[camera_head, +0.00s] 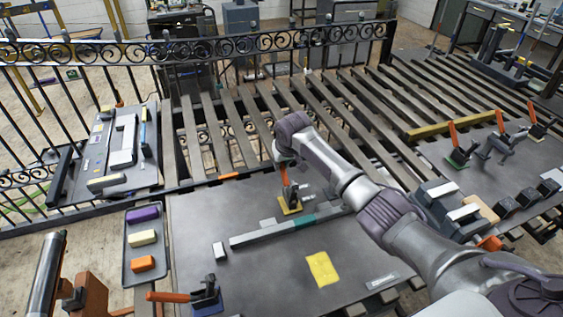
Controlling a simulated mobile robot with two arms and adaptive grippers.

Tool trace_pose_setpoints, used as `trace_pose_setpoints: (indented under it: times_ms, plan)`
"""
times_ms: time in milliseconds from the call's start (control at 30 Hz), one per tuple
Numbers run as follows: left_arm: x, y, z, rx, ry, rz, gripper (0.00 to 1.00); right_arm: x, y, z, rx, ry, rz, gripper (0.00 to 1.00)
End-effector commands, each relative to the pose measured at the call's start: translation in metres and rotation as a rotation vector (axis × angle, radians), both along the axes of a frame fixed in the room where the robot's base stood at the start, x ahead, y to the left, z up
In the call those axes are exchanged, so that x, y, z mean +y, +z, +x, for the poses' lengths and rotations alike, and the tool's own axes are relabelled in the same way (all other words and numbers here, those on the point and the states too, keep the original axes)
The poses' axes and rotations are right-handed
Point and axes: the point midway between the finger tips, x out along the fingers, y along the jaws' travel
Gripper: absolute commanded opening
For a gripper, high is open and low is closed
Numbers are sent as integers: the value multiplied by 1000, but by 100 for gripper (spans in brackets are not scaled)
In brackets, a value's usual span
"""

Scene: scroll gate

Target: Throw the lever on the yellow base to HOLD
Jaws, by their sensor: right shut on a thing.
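The lever on the yellow base (290,209) stands near the back edge of the dark central board. Its orange handle (285,178) points up. My right arm reaches in from the lower right, and my right gripper (284,164) is over the top of this handle, shut on it. The fingers are small here and partly hidden by the wrist. I cannot read any HOLD marking. My left gripper is not in view.
A lever on a blue base (207,301) lies at the front. A green-based lever (456,160) stands on the right board. A long grey bar (265,236) and a yellow sheet (322,269) lie on the central board. An ornate iron fence (230,45) runs behind.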

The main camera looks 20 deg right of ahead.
Motion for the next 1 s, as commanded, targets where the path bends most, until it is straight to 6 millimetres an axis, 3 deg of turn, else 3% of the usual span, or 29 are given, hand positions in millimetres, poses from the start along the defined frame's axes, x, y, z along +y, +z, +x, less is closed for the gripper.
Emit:
trace_pose_setpoints:
  times_ms: [400, 1000]
  plan:
    - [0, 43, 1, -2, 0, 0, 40, 2, 15, -24, -249, 2, -14, 0]
    - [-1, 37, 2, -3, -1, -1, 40, 3, 20, -51, -573, 1, -32, 0]
